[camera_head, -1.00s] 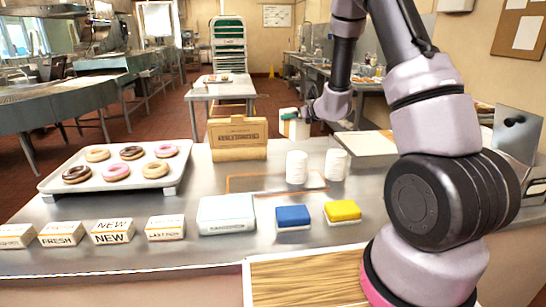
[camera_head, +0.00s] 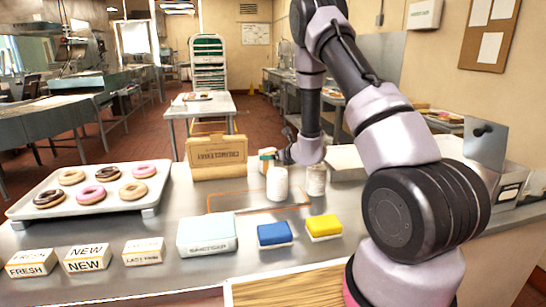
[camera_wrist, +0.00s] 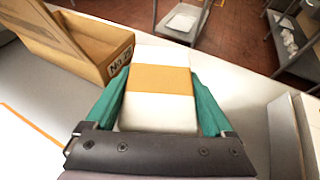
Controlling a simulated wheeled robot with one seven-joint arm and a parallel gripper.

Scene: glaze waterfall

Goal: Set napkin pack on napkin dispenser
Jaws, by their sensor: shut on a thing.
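The napkin pack is a white block with an orange band. My gripper (camera_wrist: 160,105) is shut on it, with its teal fingers along both sides; the pack (camera_wrist: 160,80) fills the middle of the wrist view. In the head view the pack (camera_head: 267,155) shows small, partly hidden behind a white cup, above the far part of the counter. A grey metal box (camera_head: 487,148) with a raised plate stands at the right end of the counter. I cannot tell for certain whether it is the napkin dispenser.
An open cardboard box (camera_head: 217,158) stands left of the pack; it also shows in the wrist view (camera_wrist: 75,45). A doughnut tray (camera_head: 150,205) is at left. Blue (camera_head: 274,235) and yellow (camera_head: 323,227) blocks lie in front.

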